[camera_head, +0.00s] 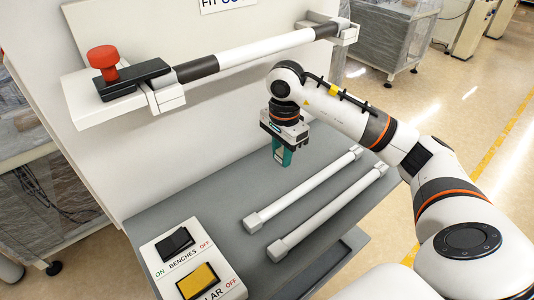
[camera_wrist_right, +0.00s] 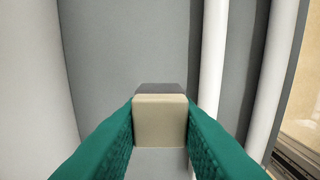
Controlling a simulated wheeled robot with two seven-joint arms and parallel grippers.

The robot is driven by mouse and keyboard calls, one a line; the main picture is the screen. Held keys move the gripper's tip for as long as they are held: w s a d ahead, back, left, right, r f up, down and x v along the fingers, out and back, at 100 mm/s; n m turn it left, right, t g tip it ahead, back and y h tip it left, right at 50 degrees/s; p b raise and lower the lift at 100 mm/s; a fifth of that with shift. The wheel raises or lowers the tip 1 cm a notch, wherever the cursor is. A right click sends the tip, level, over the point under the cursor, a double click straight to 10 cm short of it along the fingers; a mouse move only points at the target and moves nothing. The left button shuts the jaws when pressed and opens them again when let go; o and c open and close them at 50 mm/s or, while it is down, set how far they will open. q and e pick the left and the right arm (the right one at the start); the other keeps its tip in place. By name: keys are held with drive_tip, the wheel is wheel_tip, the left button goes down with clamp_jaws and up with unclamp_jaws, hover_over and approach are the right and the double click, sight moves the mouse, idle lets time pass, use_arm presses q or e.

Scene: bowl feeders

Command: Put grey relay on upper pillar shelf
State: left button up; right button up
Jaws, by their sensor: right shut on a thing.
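My right gripper (camera_head: 284,157) has teal fingers and points down above the grey bench top. In the right wrist view its fingers (camera_wrist_right: 160,128) are shut on a small block, the grey relay (camera_wrist_right: 160,120), with a pale beige-grey face and a darker grey far edge. In the head view I cannot clearly make out the relay between the fingers. A white shelf (camera_head: 80,102) juts from the upright white panel at the upper left, higher than the bench; I cannot tell whether it is the upper pillar shelf. My left gripper is not in view.
A red knob (camera_head: 103,57) on a black base stands on the white shelf. A white rail with dark bands (camera_head: 262,47) runs right from it. Two white bars (camera_head: 305,188) lie on the grey bench (camera_head: 200,195). A switch box (camera_head: 192,262) sits at its front left.

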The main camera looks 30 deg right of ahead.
drive_tip(key=p, duration=0.1)
hover_over(267, 169)
drive_tip(key=shift+s+f+p, duration=0.2)
drive_tip(key=shift+f+p, duration=0.3)
drive_tip(key=shift+f, duration=0.7)
wheel_tip(267, 169, down, 4)
drive_tip(key=shift+s+r+p, duration=0.1)
drive_tip(key=shift+s+p, duration=0.05)
drive_tip(key=shift+p, duration=0.5)
drive_tip(key=shift+w+f+p, duration=0.2)
drive_tip(key=shift+w+p, duration=0.05)
drive_tip(key=shift+p, duration=0.1)
drive_tip(key=shift+f, duration=0.15)
drive_tip(key=shift+f, duration=0.1)
drive_tip(key=o, duration=1)
